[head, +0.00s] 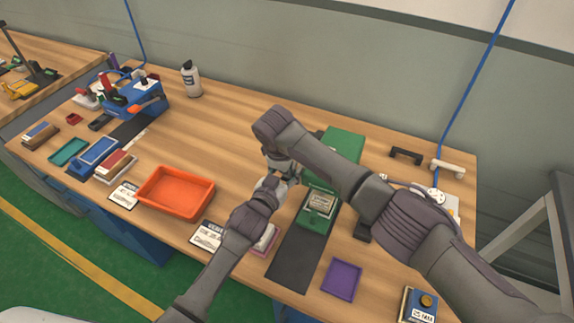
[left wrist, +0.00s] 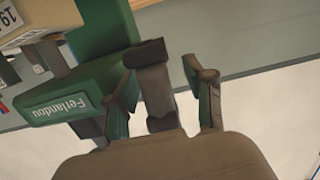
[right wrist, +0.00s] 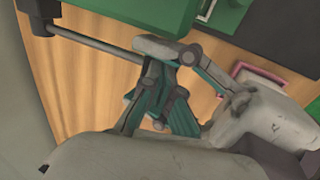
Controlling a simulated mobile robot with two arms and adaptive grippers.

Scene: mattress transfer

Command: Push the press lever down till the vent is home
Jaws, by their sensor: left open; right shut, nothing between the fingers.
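The green press (head: 343,143) stands at the middle right of the bench, with a small light part (head: 320,203) in its lower section. Its "Ferlandou" face (left wrist: 72,100) fills the left of the left wrist view. A thin metal rod (right wrist: 98,43), apparently the lever, runs from a dark block to my right gripper (right wrist: 160,55). The right fingers are shut with nothing between them, close to the rod; contact is unclear. My left gripper (left wrist: 165,90) is open beside the press, with a grey-brown piece between or behind its fingers. The vent's seating is not visible.
An orange tray (head: 176,192) lies left of my arms. A purple tray (head: 341,279) and a small blue box (head: 418,304) are at the front right. The back middle of the bench is clear.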

